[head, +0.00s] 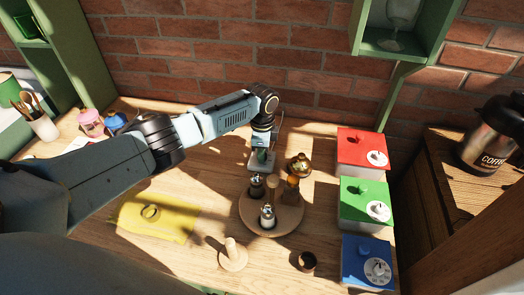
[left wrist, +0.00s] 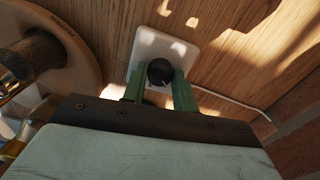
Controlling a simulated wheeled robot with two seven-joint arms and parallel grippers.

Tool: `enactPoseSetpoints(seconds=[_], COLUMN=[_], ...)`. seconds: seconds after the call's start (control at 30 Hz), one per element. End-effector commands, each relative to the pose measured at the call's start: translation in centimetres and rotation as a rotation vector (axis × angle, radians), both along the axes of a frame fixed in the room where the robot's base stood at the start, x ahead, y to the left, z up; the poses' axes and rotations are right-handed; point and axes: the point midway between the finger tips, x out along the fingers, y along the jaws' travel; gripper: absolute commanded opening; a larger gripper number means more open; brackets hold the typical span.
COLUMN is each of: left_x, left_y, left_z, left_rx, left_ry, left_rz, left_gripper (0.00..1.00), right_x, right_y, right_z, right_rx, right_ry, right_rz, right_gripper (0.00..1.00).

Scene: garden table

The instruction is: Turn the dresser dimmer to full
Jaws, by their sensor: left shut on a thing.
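The dimmer is a white plate (left wrist: 185,45) with a round black knob (left wrist: 160,71), seen close in the left wrist view. A small light mark shows on the knob's edge nearest my wrist. In the head view the white dimmer plate (head: 254,167) lies on the table behind the round wooden tray. My left gripper (head: 262,155) points down over it. In the left wrist view its green fingers (left wrist: 160,84) are on both sides of the knob and shut on it. A white cable runs from the plate. My right gripper is in neither view.
A round wooden tray (head: 285,223) with several small bottles stands close in front of the dimmer. Red (head: 352,151), green (head: 352,206) and blue (head: 357,254) boxes line the right. A yellow cloth (head: 172,222) lies front left. The brick wall (head: 330,75) is behind.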

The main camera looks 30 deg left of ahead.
Motion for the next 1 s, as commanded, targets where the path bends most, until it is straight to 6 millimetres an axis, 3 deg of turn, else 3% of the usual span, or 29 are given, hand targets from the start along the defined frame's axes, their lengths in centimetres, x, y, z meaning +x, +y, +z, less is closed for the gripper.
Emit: enactPoseSetpoints(seconds=[1.0], left_x=[0.1], left_y=[0.0], left_z=[0.1], left_rx=[-0.002], left_ry=[-0.002], left_rz=[-0.965], left_gripper=[0.06], right_x=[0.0], right_y=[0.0], right_z=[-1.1], right_rx=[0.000], right_ry=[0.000], right_rz=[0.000], right_gripper=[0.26])
